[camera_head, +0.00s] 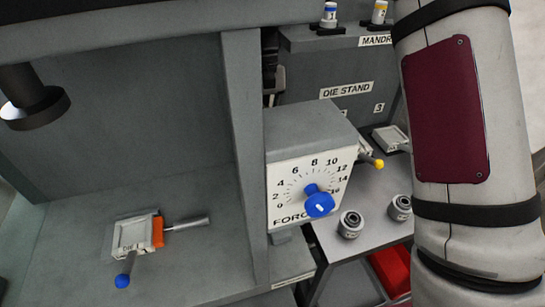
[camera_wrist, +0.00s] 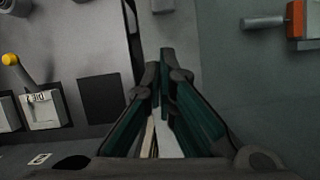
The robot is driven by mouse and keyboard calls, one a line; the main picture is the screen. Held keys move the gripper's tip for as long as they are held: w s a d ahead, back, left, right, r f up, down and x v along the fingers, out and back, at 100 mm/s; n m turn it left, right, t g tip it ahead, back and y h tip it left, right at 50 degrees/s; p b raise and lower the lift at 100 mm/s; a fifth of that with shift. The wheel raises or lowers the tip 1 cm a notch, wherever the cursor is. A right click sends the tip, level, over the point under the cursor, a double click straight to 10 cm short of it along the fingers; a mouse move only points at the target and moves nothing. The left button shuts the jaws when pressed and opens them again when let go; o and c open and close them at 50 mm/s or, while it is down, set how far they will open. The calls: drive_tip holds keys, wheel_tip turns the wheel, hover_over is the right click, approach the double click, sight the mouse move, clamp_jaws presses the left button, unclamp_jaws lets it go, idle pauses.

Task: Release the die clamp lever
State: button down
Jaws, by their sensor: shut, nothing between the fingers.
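A die clamp (camera_head: 133,236) marked "DIE" sits on the grey bench at left in the head view. It has a short lever with a blue knob (camera_head: 122,281), an orange block (camera_head: 158,231) and a grey rod (camera_head: 187,223) pointing right. The orange block also shows at the wrist view's upper right edge (camera_wrist: 296,18). A second clamp (camera_wrist: 42,108) has a lever with a yellow knob (camera_wrist: 9,59); that knob also shows in the head view (camera_head: 379,163). My gripper (camera_wrist: 163,62) is shut and empty, apart from both clamps. It is not visible in the head view.
A force dial box (camera_head: 310,160) with a blue knob (camera_head: 319,204) stands beside a grey upright post (camera_head: 245,150). Two round metal dies (camera_head: 350,224) (camera_head: 400,207) stand on the right shelf near a red bin (camera_head: 391,272). A dark cylinder (camera_head: 32,100) hangs at upper left.

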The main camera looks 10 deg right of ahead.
drive_tip(key=s+f+p, duration=0.4)
drive_tip(key=s+f, duration=0.3)
drive_tip(key=f, duration=0.1)
drive_tip(key=shift+s+d+f+p, duration=0.2)
drive_tip(key=shift+d+f+p, duration=0.1)
drive_tip(key=shift+p, duration=0.05)
drive_tip(key=shift+r, duration=0.1)
drive_tip(key=s, duration=0.1)
drive_tip(key=s+r+p, duration=0.1)
drive_tip(key=s, duration=0.1)
drive_tip(key=shift+d+r, duration=0.2)
drive_tip(key=shift+d, duration=0.1)
drive_tip(key=shift+w, duration=0.1)
